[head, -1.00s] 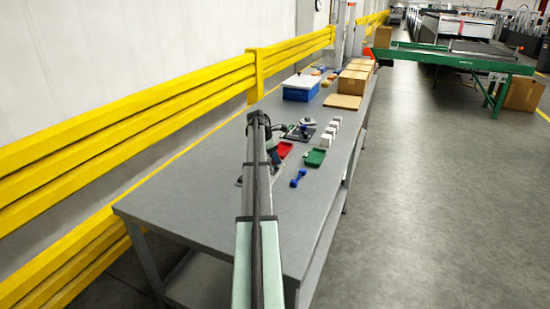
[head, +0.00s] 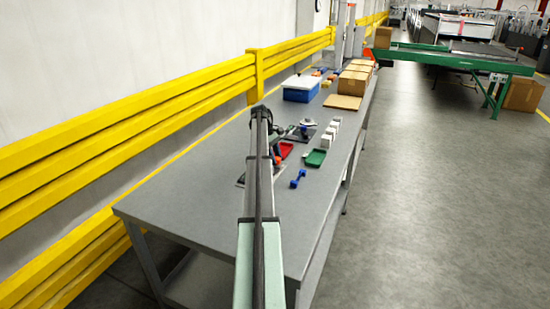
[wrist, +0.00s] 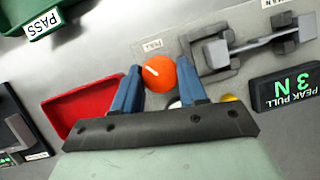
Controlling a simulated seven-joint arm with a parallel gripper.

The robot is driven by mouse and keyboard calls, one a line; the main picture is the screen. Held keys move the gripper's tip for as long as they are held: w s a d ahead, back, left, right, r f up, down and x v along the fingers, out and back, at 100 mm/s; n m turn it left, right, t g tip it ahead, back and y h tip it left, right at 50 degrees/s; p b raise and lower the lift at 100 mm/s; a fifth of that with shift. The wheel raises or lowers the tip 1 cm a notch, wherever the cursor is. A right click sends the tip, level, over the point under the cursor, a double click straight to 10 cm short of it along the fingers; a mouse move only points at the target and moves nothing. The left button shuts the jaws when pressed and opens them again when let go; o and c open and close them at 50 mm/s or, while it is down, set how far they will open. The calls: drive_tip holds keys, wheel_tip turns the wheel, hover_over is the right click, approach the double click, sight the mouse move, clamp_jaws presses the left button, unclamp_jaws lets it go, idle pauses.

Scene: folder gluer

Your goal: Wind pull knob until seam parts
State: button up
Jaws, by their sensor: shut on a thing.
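The pull knob (wrist: 160,73) is orange with a white line, beside a PULL label, in the wrist view. My gripper (wrist: 160,66) has its blue fingers on either side of the knob, shut on it. Right of it is the grey tester (wrist: 222,52) with two clamp blocks and a grey bar between them. I cannot make out the seam or whether it is parted. The black readout (wrist: 287,88) shows PEAK PULL 3 N, upside down. In the head view my arm hides the knob and most of the tester.
A red tray (wrist: 62,108) lies left of the gripper, and a green PASS tray (wrist: 30,12) is at the top left. On the bench (head: 200,200) are a blue dumbbell-shaped object (head: 298,179), white blocks (head: 331,132), a blue tub (head: 300,93) and cartons. The front bench is clear.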

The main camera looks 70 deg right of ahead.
drive_tip(key=shift+m, duration=0.6)
drive_tip(key=o, duration=1)
drive_tip(key=shift+o, duration=0.3)
drive_tip(key=shift+a, duration=0.1)
drive_tip(key=shift+w+r, duration=0.1)
drive_tip(key=v, duration=0.7)
drive_tip(key=shift+d+r, duration=0.35)
drive_tip(key=shift+r, duration=0.1)
